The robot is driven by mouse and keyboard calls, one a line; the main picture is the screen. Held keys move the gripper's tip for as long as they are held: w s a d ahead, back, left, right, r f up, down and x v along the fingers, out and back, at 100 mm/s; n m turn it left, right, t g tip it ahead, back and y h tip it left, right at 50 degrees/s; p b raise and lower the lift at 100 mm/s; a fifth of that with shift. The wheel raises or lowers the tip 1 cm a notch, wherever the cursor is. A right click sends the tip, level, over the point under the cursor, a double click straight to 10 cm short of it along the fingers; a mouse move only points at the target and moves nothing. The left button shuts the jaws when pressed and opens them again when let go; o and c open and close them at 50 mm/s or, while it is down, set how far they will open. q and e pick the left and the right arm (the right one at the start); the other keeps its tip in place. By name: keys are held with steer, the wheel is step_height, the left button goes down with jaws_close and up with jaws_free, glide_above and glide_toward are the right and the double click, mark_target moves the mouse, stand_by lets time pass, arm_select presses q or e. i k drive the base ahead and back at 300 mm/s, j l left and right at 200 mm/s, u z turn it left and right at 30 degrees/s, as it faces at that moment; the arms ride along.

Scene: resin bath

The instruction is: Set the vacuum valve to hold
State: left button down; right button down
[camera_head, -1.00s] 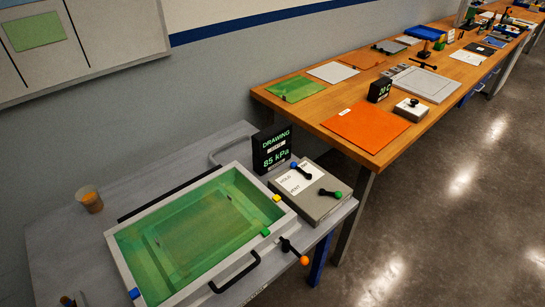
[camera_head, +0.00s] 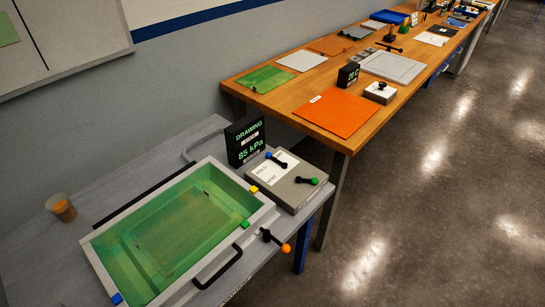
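A grey control box (camera_head: 301,197) stands at the right end of the grey bench. On its white label plate (camera_head: 272,175) I read HOLD and, nearer the front, VENT. A black lever with a blue knob (camera_head: 268,155) lies over the plate's far edge, its knob towards the display, beyond the HOLD word. A second black lever with a green knob (camera_head: 314,181) is on the box's right side. The black display (camera_head: 245,139) behind the box reads DRAWING and 85 kPa; its middle line is too small to read. Neither gripper is in view.
A green-filled bath (camera_head: 125,267) with a pale rim stands left of the box. An orange-knobbed lever (camera_head: 286,248) and a black handle (camera_head: 219,270) stick out at its front. A cup (camera_head: 62,208) stands behind left. A wooden bench (camera_head: 290,91) lies beyond; the floor right is clear.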

mark_target(268, 155)
steer(key=i+l+u, duration=0.15)
steer(key=l+u, duration=1.3)
steer(key=i+j, duration=0.05)
steer(key=j, duration=0.05)
